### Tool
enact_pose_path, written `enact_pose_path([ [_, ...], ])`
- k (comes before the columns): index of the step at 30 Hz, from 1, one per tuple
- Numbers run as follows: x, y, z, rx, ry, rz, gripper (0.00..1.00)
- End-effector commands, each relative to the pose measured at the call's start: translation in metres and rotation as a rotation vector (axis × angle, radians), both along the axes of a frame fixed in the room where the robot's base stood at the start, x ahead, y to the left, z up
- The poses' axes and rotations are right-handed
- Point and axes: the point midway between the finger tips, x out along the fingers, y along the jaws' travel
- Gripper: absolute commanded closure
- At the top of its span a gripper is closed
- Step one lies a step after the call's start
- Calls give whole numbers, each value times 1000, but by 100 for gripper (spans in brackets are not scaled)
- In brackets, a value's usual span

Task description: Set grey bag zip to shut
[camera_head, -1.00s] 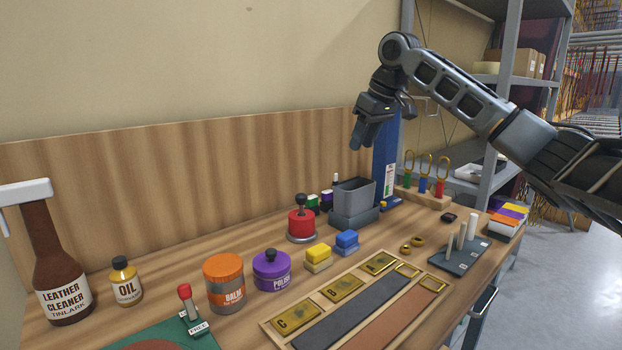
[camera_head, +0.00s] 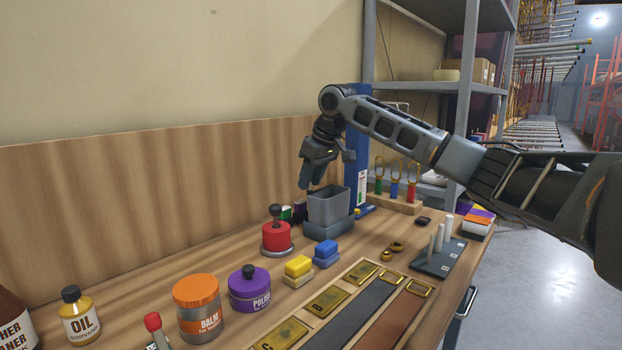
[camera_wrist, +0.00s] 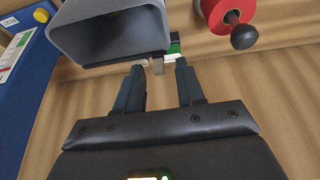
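I cannot make out a grey bag or a zip in either view. The grey thing that shows is an open-topped grey bin (camera_head: 328,207) on a darker grey base, at the back of the bench; it also shows large at the top left of the wrist view (camera_wrist: 108,35). My gripper (camera_head: 307,187) points down by the bin's back left edge. In the wrist view my gripper's two fingers (camera_wrist: 160,85) are apart, with nothing clearly held. A small pale tab (camera_wrist: 158,66) lies just past the fingertips; I cannot tell what it belongs to.
A red pot with a dark knob (camera_head: 277,237) stands left of the bin. A blue upright panel (camera_head: 356,150) stands behind it at right. Yellow and blue blocks (camera_head: 299,267) and several jars stand in front. A wooden board (camera_head: 192,185) backs the bench.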

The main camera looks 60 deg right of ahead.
Motion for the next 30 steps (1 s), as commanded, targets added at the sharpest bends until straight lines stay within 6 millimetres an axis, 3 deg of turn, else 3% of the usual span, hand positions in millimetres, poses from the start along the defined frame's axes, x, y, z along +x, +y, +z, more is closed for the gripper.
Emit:
enact_pose_path([
  [8, 1, 0, -2, 0, 0, 0, 62],
  [20, 0, 0, -2, 0, 0, 0, 100],
  [30, 0, 0, -2, 0, 1, 0, 100],
])
